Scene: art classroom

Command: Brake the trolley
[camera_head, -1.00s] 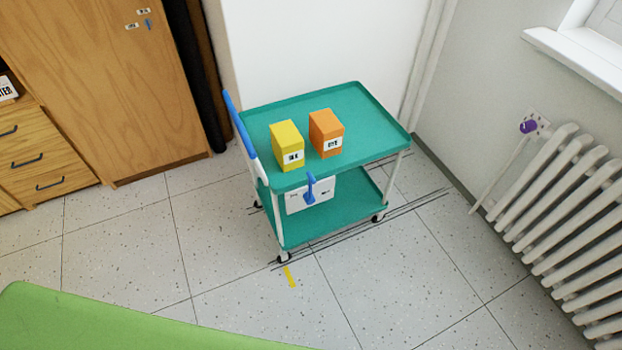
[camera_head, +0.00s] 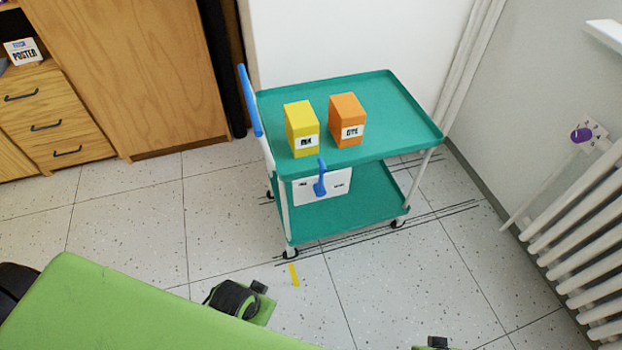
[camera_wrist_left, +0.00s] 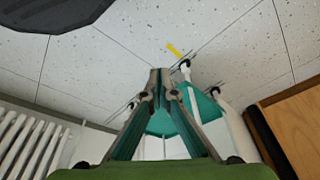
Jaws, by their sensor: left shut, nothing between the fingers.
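The teal trolley (camera_head: 400,105) stands on the tiled floor against the white wall, with a lower shelf, small black wheels and a blue push handle (camera_head: 250,100) on its left. A white panel (camera_head: 338,184) on its front side carries a blue lever (camera_head: 320,178), which stands roughly upright between two labels too small to read. My left gripper (camera_wrist_left: 160,73) shows in the left wrist view, shut and empty. Part of the trolley (camera_wrist_left: 202,103) shows beyond its fingers, apparently not touched. The lever is not discernible there. My right gripper is not in view.
A yellow box (camera_head: 301,125) and an orange box (camera_head: 347,118) stand on the trolley's top. A yellow floor strip (camera_head: 294,275) lies before its front wheel. A wooden cabinet (camera_head: 130,70) is left, a white radiator (camera_head: 580,240) right.

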